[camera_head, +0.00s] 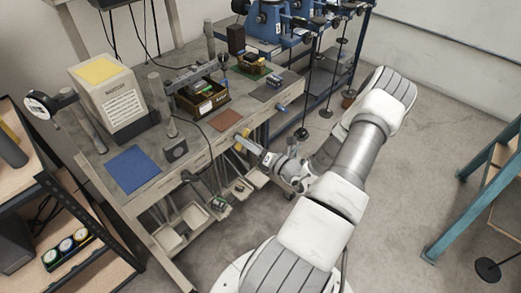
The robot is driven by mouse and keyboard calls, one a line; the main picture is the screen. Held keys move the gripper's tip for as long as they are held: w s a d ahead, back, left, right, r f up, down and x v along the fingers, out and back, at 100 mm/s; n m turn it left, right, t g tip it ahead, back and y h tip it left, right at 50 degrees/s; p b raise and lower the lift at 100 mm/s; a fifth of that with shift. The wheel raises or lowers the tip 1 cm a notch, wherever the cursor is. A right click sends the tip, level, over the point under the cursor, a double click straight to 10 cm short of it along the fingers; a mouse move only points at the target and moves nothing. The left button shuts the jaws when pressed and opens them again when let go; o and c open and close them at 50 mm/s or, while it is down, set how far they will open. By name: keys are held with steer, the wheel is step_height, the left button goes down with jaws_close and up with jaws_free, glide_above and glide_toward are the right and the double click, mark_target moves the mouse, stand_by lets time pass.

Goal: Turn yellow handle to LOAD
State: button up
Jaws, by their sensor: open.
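A small yellow part (245,133), likely the yellow handle, shows at the front edge of the grey workbench (215,146). My gripper (241,142) reaches in from the right, with its tips at or very near this yellow part. The gripper is open. I cannot tell whether the fingers touch the handle or stand around it, since they partly cover it. The handle's angle and any LOAD marking are too small to read.
A blue handle (282,108) sticks out of the bench front to the right. A beige box with a yellow top (108,97), a blue mat (133,168) and a brown tray (203,101) are on the bench. Bins hang below. The floor at right is clear up to a teal frame (462,208).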

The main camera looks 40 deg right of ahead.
steer(key=s+d+b, duration=0.1)
steer(key=s, duration=1.6)
steer(key=shift+d, duration=0.15)
